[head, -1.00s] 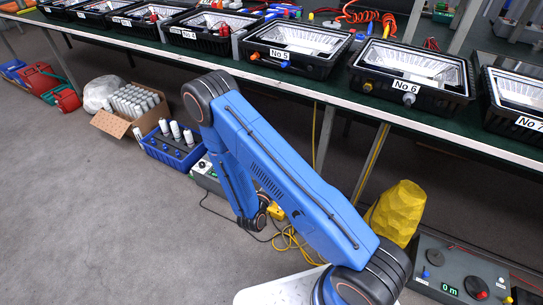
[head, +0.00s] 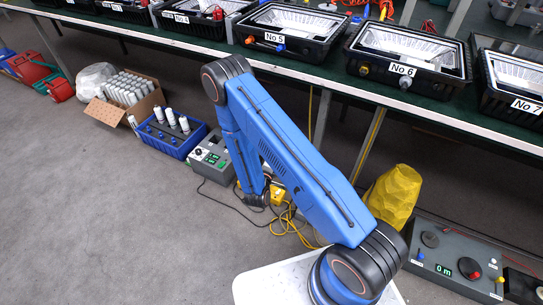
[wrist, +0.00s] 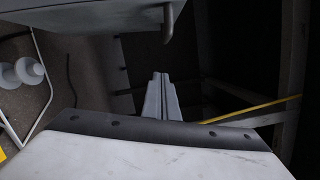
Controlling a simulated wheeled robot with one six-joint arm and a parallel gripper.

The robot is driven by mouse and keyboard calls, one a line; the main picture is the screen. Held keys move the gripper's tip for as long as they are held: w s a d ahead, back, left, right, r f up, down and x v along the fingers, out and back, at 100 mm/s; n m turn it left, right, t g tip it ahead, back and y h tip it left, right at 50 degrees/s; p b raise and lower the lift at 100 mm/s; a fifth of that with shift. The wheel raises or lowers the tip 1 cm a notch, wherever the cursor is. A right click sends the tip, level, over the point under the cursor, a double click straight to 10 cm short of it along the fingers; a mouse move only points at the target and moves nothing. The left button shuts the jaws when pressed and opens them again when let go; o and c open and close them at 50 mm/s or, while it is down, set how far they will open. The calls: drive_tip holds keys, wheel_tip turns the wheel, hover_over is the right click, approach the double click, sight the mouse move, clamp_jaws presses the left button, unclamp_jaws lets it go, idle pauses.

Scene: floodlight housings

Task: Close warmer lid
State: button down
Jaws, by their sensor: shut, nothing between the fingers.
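No warmer or lid can be made out with certainty in either view. My gripper (wrist: 162,97) shows in the wrist view with its two grey fingers together and nothing between them. In the head view the gripper is hidden, and my blue arm folds down toward the floor in front of the bench. At the top of the wrist view is a grey box-like body (wrist: 90,14) with a bent metal handle (wrist: 167,25). It is apart from the fingers in the picture, and I cannot tell what it is.
A long bench (head: 312,78) carries several black floodlight housings, including No 5 (head: 290,48) and No 6 (head: 430,80). Below stand a blue crate (head: 160,146), a grey instrument box (head: 206,168), a yellow sack (head: 392,197) and a control panel (head: 428,278). Grey floor is open at left.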

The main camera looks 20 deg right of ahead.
drive_tip(key=shift+w+a+r, duration=0.2)
drive_tip(key=shift+w+a, duration=0.05)
drive_tip(key=shift+w, duration=0.5)
drive_tip(key=shift+w+a+r, duration=0.2)
drive_tip(key=shift+w+r, duration=0.05)
drive_tip(key=shift+w, duration=0.55)
drive_tip(key=shift+w+a+r, duration=0.2)
drive_tip(key=shift+w+a, duration=0.05)
drive_tip(key=shift+w, duration=0.5)
drive_tip(key=shift+w+a+r, duration=0.1)
